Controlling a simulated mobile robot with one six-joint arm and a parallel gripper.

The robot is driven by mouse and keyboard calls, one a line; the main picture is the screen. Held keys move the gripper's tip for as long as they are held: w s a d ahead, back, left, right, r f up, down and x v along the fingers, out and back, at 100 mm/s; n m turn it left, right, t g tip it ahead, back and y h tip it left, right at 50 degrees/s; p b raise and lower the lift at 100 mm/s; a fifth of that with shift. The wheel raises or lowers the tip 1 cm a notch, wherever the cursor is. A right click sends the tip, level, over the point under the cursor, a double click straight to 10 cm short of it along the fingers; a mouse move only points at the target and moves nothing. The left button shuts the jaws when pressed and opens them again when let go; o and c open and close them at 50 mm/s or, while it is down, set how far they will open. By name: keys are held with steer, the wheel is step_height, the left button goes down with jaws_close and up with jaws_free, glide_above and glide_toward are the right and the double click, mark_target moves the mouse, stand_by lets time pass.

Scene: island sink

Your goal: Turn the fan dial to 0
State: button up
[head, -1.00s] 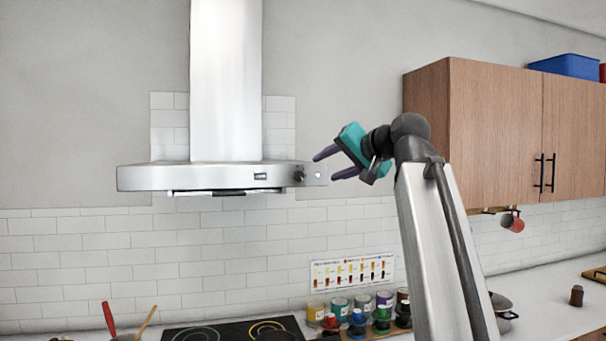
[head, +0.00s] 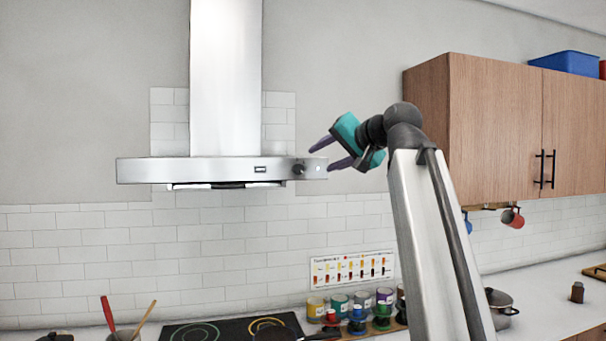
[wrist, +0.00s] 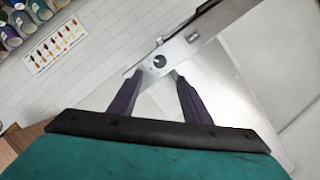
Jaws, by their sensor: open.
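The fan dial (head: 298,169) is a small dark round knob on the right end of the range hood's steel front (head: 215,170). In the wrist view the dial (wrist: 159,61) shows ahead of my fingertips, between them and a little beyond. My gripper (head: 324,154) is open and empty, just right of the dial in the head view, with its purple fingers pointing left toward the hood. In the wrist view my gripper (wrist: 155,75) has its two fingers spread apart. They appear apart from the dial. The dial's markings are too small to read.
A wooden wall cabinet (head: 495,130) hangs at the right. Below are a black cooktop (head: 230,330), several coloured jars (head: 350,305) and a chart (head: 350,269) on the tiled wall.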

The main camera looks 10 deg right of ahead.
mark_target(300, 168)
steer(key=p+x, duration=0.1)
steer(key=x, duration=1)
steer(key=shift+w+a+f, duration=0.15)
steer(key=shift+w, duration=0.2)
steer(key=c, duration=1)
steer(key=shift+c, duration=0.2)
